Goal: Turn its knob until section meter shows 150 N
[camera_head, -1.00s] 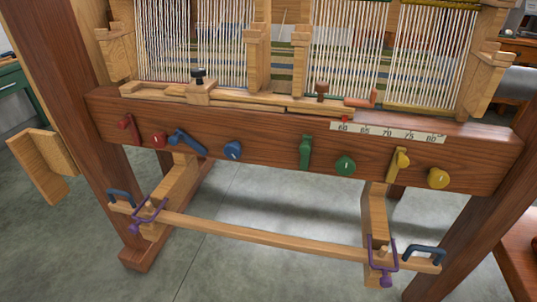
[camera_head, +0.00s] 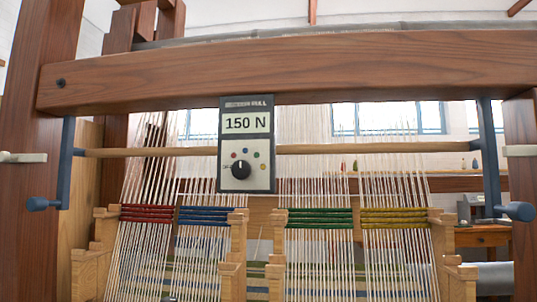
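The section meter (camera_head: 247,145) hangs from the loom's upper wooden beam (camera_head: 300,68). Its display (camera_head: 247,123) reads 150 N. I cannot tell which dot the pointer matches. Behind and below hang white warp threads in sections banded red (camera_head: 147,214), blue (camera_head: 205,216), green (camera_head: 319,218) and yellow (camera_head: 395,218). Neither of my grippers is in view.
A horizontal wooden rod (camera_head: 380,148) runs behind the meter between two blue-grey brackets, with blue handles at left (camera_head: 42,204) and right (camera_head: 516,211). Wooden posts stand at both sides. A small table (camera_head: 482,237) is at the back right.

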